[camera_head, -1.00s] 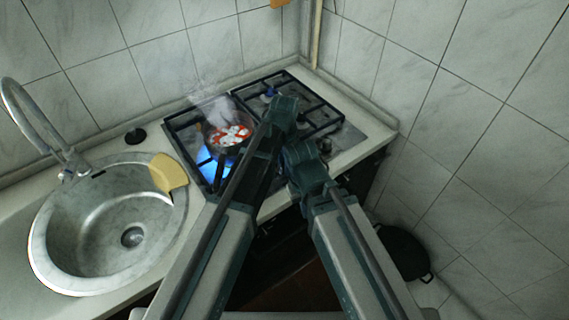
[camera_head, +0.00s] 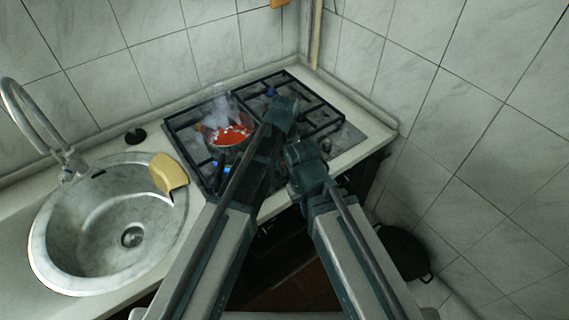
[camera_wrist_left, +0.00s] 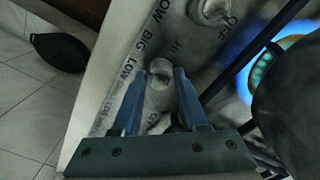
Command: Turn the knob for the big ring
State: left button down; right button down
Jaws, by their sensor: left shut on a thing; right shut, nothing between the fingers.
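The knob (camera_wrist_left: 160,68) is round and pale and sits on the grey stove panel between the fingertips of my left gripper (camera_wrist_left: 159,74). The printed words LOW, BIG and HI show around it. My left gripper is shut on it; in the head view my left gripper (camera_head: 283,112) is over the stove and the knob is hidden. My right gripper (camera_head: 298,153) is lower and to the right by the stove's front edge, with its fingers hard to see. A pot with red contents (camera_head: 230,135) steams on the left burner, and a blue flame (camera_head: 219,168) shows below it.
A second knob (camera_wrist_left: 210,10) is beyond the held one, near OFF. The hob grate (camera_head: 318,112) fills the stove top. A round steel sink (camera_head: 70,235) and a yellow sponge-like piece (camera_head: 166,172) are at left. A dark round pot (camera_head: 403,252) is at lower right.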

pick_arm(q)
jog(key=shift+n, duration=0.7)
jog(key=shift+c, duration=2.1)
grip_release()
jog(key=shift+r, duration=0.1)
notch_tip(320, 180, up, 14)
jog(key=p, duration=1.3)
jog(key=shift+f+p, duration=0.2)
jog(key=shift+p, duration=0.2)
